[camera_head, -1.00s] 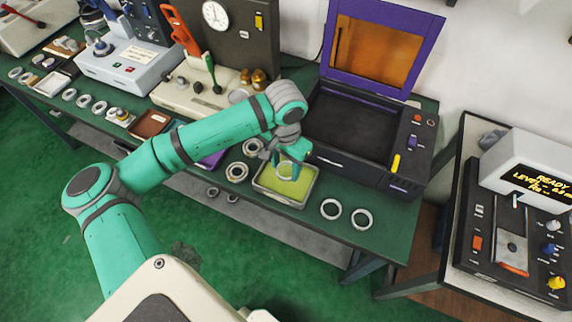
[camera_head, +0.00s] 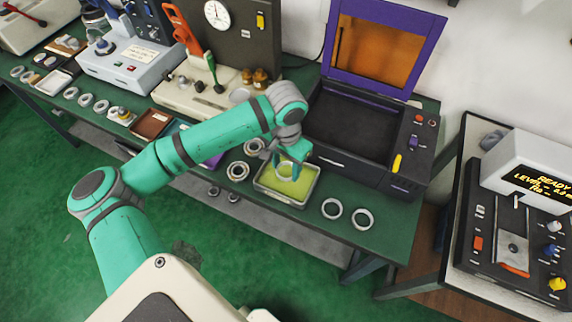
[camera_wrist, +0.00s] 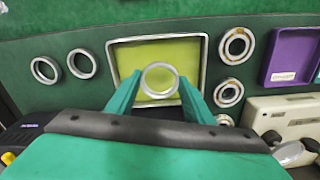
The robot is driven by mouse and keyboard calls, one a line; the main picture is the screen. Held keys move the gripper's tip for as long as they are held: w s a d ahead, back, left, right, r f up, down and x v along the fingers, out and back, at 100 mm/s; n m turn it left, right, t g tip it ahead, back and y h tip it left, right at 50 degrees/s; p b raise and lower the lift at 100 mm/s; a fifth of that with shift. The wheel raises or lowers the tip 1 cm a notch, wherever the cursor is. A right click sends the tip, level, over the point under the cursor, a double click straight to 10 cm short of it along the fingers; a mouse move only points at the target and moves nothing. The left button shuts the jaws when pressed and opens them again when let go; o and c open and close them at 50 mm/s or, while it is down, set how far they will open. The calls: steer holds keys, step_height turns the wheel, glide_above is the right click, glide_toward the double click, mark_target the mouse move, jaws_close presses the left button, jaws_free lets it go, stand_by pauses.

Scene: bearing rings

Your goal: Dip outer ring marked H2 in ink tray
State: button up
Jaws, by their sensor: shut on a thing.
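The ink tray (camera_head: 303,196) is a pale-rimmed rectangular tray of yellow-green ink on the green bench; it also shows in the wrist view (camera_wrist: 204,50). My gripper (camera_head: 288,172) is over the tray and shut on a plain grey ring (camera_head: 286,165). In the wrist view the ring (camera_wrist: 160,66) sits between the two teal fingertips (camera_wrist: 160,84), with ink behind and through it. I cannot tell whether the ring touches the ink. No H2 mark is readable on it.
Two thin rings (camera_head: 332,208) (camera_head: 361,219) lie right of the tray. Bearings (camera_head: 237,171) (camera_head: 253,147) lie on its left. A black machine with an open purple lid (camera_head: 384,50) stands behind. A purple tray (camera_wrist: 290,72) shows in the wrist view.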

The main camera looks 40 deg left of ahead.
steer(key=shift+w+f, duration=0.1)
steer(key=shift+f, duration=0.45)
steer(key=shift+d+f, duration=0.1)
steer(key=shift+f, duration=0.2)
steer(key=shift+f, duration=1.95)
steer(key=shift+r, duration=0.15)
stand_by(1.4)
steer(key=shift+r, duration=4.15)
